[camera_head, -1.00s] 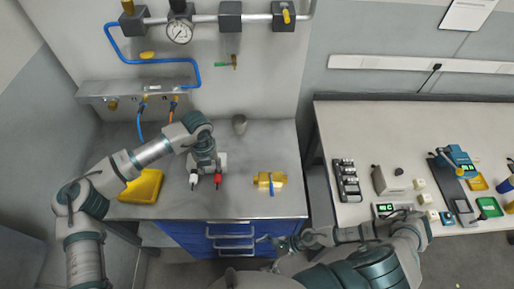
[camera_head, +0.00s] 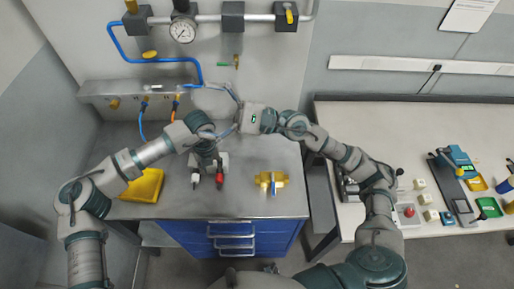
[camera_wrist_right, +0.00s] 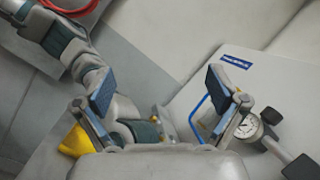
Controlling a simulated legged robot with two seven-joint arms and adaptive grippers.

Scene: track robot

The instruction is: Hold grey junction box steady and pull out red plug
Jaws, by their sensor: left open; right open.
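The grey junction box (camera_head: 223,158) stands on the metal bench in the head view, partly hidden by my left gripper. The red plug (camera_head: 220,179) sticks out of its near side, beside a white-and-black plug (camera_head: 195,180). My left gripper (camera_head: 206,161) is open and reaches down over the box; whether its fingers touch the box cannot be told. My right gripper (camera_head: 227,112) is open and empty, raised above the back of the bench, behind and to the right of the box. In the right wrist view my right gripper's (camera_wrist_right: 158,92) two fingers are wide apart with nothing between them.
A yellow bin (camera_head: 146,186) lies on the bench at left and a yellow valve piece (camera_head: 271,181) at right. A pressure gauge (camera_head: 182,31) and blue hose (camera_head: 110,45) are on the back wall. The bench front between plugs and drawers is clear.

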